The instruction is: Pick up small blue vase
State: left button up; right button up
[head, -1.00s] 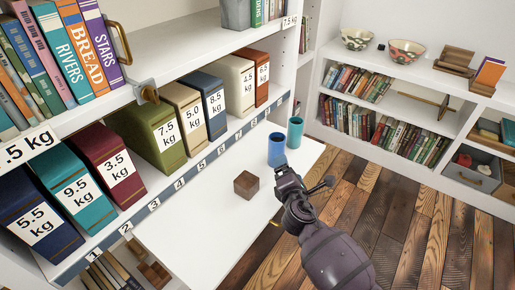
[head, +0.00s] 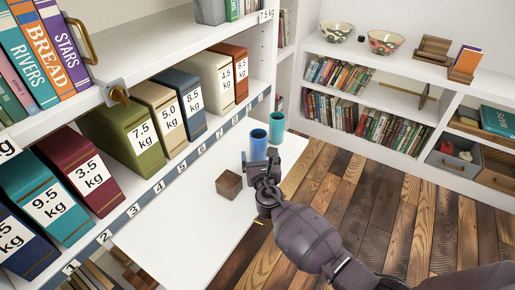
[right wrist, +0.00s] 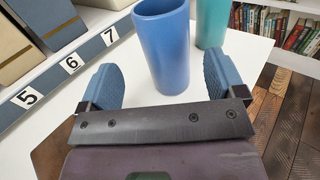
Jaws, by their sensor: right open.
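The small blue vase (head: 259,143) stands upright on the white pull-out shelf, partly hidden behind my right gripper in the head view. My right gripper (head: 262,160) is open and empty, with blue finger pads (right wrist: 165,82) on either side of the vase's line. My left gripper is not in view.
A teal cup (head: 277,127) stands close behind and right of the vase. A brown wooden block (head: 228,184) lies left of my gripper on the white surface (head: 190,235). Wooden floor lies right.

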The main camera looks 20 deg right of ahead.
aim_at(260, 147)
jog(key=shift+x, duration=0.8)
jog(key=x, duration=0.1)
jog(key=b+x, duration=0.1)
jog(key=x, duration=0.2)
jog(key=shift+d+f, duration=0.25)
jog(key=shift+w+d+r, duration=0.1)
jog(key=shift+w+r, duration=0.1)
jog(key=shift+w, duration=0.1)
jog(key=c, duration=0.9)
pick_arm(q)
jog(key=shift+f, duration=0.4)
pick_arm(e)
jog(key=shift+c, duration=1)
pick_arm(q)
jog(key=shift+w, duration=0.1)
pick_arm(e)
jog(key=shift+r, duration=0.15)
jog(key=shift+r, duration=0.3)
pick_arm(q)
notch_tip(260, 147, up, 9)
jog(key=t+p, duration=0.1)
jog(key=p, duration=0.8)
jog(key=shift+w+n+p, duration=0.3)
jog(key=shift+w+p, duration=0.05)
pick_arm(e)
notch_tip(260, 147, up, 19)
